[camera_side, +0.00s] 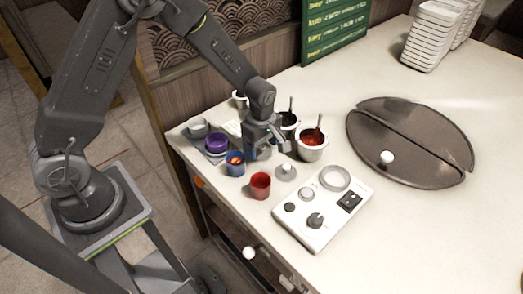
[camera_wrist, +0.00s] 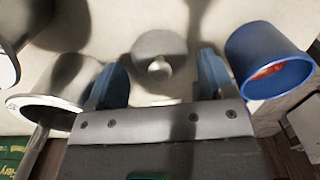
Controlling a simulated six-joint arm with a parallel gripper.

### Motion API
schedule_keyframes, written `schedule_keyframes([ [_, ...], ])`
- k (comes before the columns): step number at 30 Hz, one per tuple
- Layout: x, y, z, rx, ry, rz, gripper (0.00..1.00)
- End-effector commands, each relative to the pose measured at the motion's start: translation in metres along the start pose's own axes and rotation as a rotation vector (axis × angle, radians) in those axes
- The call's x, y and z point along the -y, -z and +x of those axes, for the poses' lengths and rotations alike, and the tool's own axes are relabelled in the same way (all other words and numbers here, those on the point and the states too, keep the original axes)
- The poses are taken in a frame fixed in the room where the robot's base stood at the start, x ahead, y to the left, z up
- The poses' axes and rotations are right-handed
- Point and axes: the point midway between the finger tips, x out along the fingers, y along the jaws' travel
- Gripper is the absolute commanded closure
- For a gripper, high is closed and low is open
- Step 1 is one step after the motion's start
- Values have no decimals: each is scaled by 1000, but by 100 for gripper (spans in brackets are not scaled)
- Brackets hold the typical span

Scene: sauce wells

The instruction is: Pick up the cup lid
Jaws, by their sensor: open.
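The cup lid (camera_side: 286,172) is a small grey-white disc with a round knob, lying flat on the counter between the red cup and the sauce pots. In the wrist view the lid (camera_wrist: 160,47) lies ahead of my jaws, its knob roughly centred between them. My gripper (camera_side: 264,148) points down over the counter, behind and left of the lid. In the wrist view my gripper (camera_wrist: 161,80) is open, with blue fingertips apart and nothing held between them. The fingers are partly hidden in the side view.
A blue cup (camera_side: 235,168) with red contents and an empty-looking red cup (camera_side: 260,190) stand close by. A sauce pot (camera_side: 311,152) with a spoon stands right of my gripper. A white control panel (camera_side: 318,222) lies in front.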

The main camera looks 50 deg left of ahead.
Motion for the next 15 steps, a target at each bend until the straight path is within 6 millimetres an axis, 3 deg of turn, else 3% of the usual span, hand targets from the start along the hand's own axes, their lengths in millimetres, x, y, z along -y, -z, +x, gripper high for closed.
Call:
schedule_keyframes([
  [3,0,0,9,1,0,0,24],
  [10,0,0,9,1,-2,0,24],
  [15,0,0,9,1,-2,0,40],
])
